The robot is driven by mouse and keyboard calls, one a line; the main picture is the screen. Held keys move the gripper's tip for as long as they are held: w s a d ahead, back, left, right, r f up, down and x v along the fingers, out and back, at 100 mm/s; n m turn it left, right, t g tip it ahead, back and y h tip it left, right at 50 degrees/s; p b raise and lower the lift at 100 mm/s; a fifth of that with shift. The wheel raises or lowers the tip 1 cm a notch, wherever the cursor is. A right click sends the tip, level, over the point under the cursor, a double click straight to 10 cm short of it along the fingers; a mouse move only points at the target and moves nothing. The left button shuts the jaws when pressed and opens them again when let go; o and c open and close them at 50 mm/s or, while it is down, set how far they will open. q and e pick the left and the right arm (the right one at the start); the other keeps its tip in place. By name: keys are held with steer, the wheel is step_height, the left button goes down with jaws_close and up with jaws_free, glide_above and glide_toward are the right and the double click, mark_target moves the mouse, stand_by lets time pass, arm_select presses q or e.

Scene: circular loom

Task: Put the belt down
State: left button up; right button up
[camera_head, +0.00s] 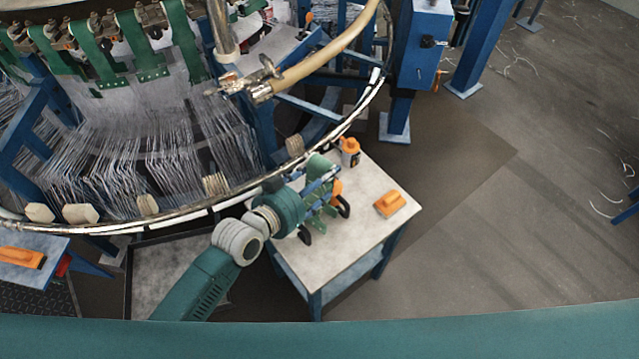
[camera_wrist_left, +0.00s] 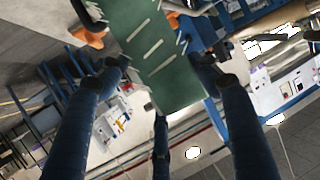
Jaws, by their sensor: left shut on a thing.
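My left gripper (camera_head: 325,221) is over the small light-topped table (camera_head: 372,240) in the head view. It is shut on the belt (camera_head: 327,213), a green piece of which shows between and behind the dark fingers. In the left wrist view the belt (camera_wrist_left: 158,55) is a green strip with pale slots and frayed edges, reaching between the fingertips of my left gripper (camera_wrist_left: 168,80). Much of the belt is hidden by the gripper in the head view. I cannot tell whether the belt touches the tabletop. My right gripper is in neither view.
The loom's ring (camera_head: 352,118) curves close behind the table. Another orange tool (camera_head: 22,257) lies far left. Open floor (camera_head: 510,230) lies right.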

arm_select(q)
steer(key=shift+s+a+f, duration=0.1)
steer(key=shift+s+f, duration=0.25)
steer(key=shift+f, duration=0.3)
steer(key=r, duration=0.4)
steer(key=w+r, duration=0.1)
steer(key=r, duration=0.3)
steer(key=d+r+b, duration=0.1)
steer(key=r, duration=0.3)
steer(key=shift+w+r, duration=0.15)
steer(key=shift+w, duration=0.1)
steer(key=s+a+b, duration=0.3)
steer(key=s+a, duration=0.6)
steer(key=s, duration=0.2)
steer(key=shift+b, duration=0.35)
